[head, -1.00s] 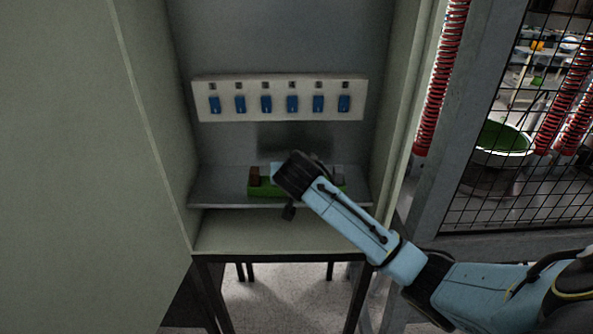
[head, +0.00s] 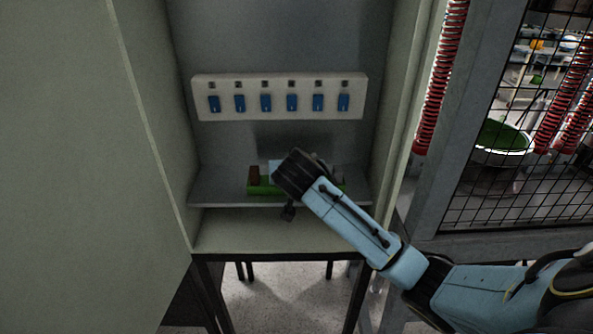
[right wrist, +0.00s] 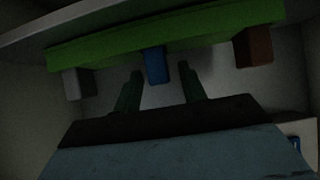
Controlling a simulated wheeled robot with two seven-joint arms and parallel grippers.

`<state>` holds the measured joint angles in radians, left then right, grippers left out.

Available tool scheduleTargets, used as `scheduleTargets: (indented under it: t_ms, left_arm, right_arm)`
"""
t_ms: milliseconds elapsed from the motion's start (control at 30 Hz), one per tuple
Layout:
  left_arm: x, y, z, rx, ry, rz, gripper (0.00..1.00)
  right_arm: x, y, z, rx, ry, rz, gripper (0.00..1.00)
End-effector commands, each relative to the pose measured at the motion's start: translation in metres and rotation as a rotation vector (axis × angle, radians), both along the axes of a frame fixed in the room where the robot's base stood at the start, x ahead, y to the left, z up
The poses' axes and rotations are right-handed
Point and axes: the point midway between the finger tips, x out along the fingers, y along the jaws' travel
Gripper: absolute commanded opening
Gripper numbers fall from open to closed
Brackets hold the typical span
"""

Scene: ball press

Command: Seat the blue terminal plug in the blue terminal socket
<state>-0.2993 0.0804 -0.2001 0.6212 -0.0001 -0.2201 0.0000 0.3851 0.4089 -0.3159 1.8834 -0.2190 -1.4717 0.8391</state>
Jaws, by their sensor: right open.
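A green terminal rail (head: 261,187) lies on the cabinet shelf, partly hidden behind my right gripper in the head view. It also crosses the top of the right wrist view (right wrist: 105,51). A small blue terminal piece (right wrist: 155,66) stands out from the rail there; I cannot tell whether it is the plug or the socket. My right gripper (right wrist: 160,69) is open, with one finger on each side of this blue piece and gaps on both sides. In the head view the gripper (head: 296,176) hides the blue piece. My left gripper is not in view.
A brown block (right wrist: 253,47) and a grey block (right wrist: 78,84) sit on the rail, one to each side. A white panel (head: 279,85) with several blue switches is on the back wall above. Cabinet walls (head: 150,110) close in the shelf at both sides.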

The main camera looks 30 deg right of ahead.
Motion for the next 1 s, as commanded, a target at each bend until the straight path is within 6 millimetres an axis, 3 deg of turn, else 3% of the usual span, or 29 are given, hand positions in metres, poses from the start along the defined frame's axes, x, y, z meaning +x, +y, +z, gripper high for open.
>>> scheduleTargets:
  t_ms: [433, 1000]
  left_arm:
    - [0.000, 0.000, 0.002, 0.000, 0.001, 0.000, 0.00]
    - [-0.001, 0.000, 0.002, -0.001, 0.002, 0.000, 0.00]
  right_arm:
    - [-0.059, 0.037, 0.048, 0.003, -0.002, 0.001, 0.41]
    - [-0.067, 0.041, 0.054, 0.002, 0.000, -0.001, 0.41]
